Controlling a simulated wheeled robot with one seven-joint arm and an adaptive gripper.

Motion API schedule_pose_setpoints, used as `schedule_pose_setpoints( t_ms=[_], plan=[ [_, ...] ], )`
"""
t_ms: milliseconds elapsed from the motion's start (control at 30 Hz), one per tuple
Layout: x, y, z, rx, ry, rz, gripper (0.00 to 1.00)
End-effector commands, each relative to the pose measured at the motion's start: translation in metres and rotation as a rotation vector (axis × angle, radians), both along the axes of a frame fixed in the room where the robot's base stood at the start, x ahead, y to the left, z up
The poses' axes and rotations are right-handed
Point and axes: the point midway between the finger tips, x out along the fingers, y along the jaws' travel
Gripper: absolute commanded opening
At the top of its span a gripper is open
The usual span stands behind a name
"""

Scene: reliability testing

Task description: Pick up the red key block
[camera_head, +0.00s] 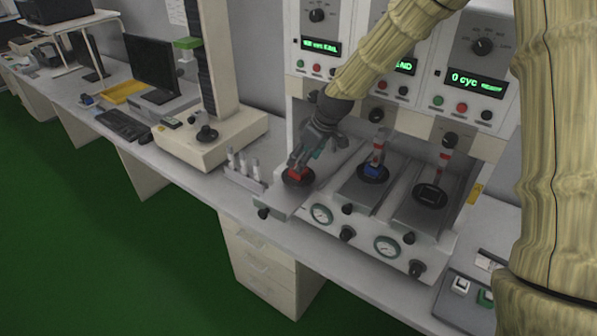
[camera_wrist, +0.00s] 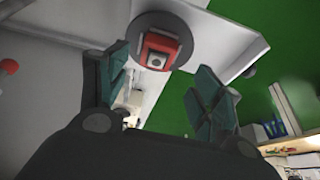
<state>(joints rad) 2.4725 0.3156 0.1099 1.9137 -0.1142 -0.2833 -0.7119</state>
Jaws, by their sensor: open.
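The red key block (camera_head: 298,174) sits on a round dark holder (camera_head: 297,184) at the leftmost station of the testing machine. In the wrist view the red block (camera_wrist: 158,52) shows on its dark disc, with a pale square top, beyond the fingertips. My gripper (camera_head: 300,160) is just above the block in the head view. In the wrist view my gripper (camera_wrist: 158,85) has its two dark fingers spread apart with nothing between them. I cannot tell whether a fingertip touches the block.
Small upright pieces stand in a rack (camera_head: 243,170) to the left. A tray (camera_head: 466,300) with key blocks lies at the lower right.

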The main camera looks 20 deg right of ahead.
Motion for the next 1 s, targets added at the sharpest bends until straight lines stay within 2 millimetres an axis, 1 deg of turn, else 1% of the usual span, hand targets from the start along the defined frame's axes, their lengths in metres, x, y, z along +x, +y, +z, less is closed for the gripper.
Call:
schedule_pose_setpoints(
  t_ms=[233, 533, 700, 933, 1000],
  plan=[
    [0.008, 0.002, -0.015, 0.000, 0.001, 0.000, 0.66],
    [0.017, 0.007, -0.039, -0.001, 0.001, 0.000, 0.66],
    [0.019, 0.008, -0.045, -0.001, -0.001, 0.000, 0.66],
    [0.019, 0.008, -0.045, -0.001, -0.001, 0.000, 0.66],
    [0.019, 0.008, -0.045, -0.001, -0.001, 0.000, 0.53]
  ],
)
